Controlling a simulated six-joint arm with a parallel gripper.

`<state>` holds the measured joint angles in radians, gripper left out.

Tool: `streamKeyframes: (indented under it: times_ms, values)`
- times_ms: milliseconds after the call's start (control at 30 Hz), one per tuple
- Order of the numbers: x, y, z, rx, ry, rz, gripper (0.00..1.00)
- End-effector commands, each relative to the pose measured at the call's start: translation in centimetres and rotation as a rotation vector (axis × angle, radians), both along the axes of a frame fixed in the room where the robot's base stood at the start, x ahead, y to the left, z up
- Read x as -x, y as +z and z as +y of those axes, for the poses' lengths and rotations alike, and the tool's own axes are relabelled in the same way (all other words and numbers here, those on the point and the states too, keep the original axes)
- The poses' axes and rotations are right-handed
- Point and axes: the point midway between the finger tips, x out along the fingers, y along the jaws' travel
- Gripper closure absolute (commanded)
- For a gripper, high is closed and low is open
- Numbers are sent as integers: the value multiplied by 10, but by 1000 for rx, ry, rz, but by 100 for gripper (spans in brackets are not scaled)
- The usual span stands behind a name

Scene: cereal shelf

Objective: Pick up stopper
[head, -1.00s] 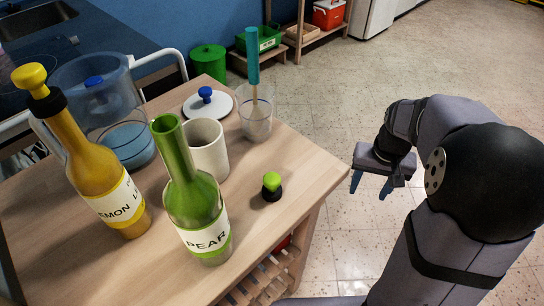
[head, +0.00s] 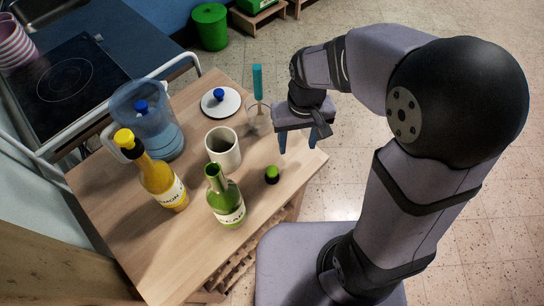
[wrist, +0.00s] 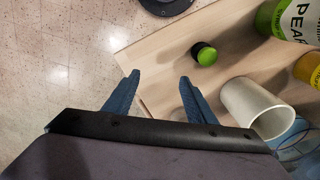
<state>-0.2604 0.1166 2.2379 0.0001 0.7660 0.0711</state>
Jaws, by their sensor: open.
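The stopper (head: 272,174), with a bright green top and a black lower part, sits on the wooden cart top (head: 150,245) near its right edge. It also shows in the wrist view (wrist: 204,53), beyond the fingertips and a little right of the gap between them. My gripper (head: 297,150) is open and empty, above the cart's right edge, with its blue fingers apart. In the wrist view my gripper (wrist: 160,75) has nothing between its fingers. The green pear bottle (head: 226,205) stands open to the left of the stopper.
A cream cup (head: 222,148) stands behind the pear bottle. A yellow lemon bottle (head: 163,185) with a stopper and a clear blue pitcher (head: 150,120) stand left. A white lid (head: 221,103) and a clear glass (head: 257,117) with a teal-handled tool are at the back. The cart's front is clear.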

Motion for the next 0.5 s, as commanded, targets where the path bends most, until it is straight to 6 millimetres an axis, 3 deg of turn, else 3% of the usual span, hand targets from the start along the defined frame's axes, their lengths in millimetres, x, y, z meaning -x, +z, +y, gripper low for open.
streamKeyframes:
  times_ms: [33, 200, 500]
  values:
    - [10, 18, 16, 3, 48, 10, 49]
    - [33, 26, 52, 6, 147, 17, 49]
    - [50, 27, 71, 8, 207, 21, 49]
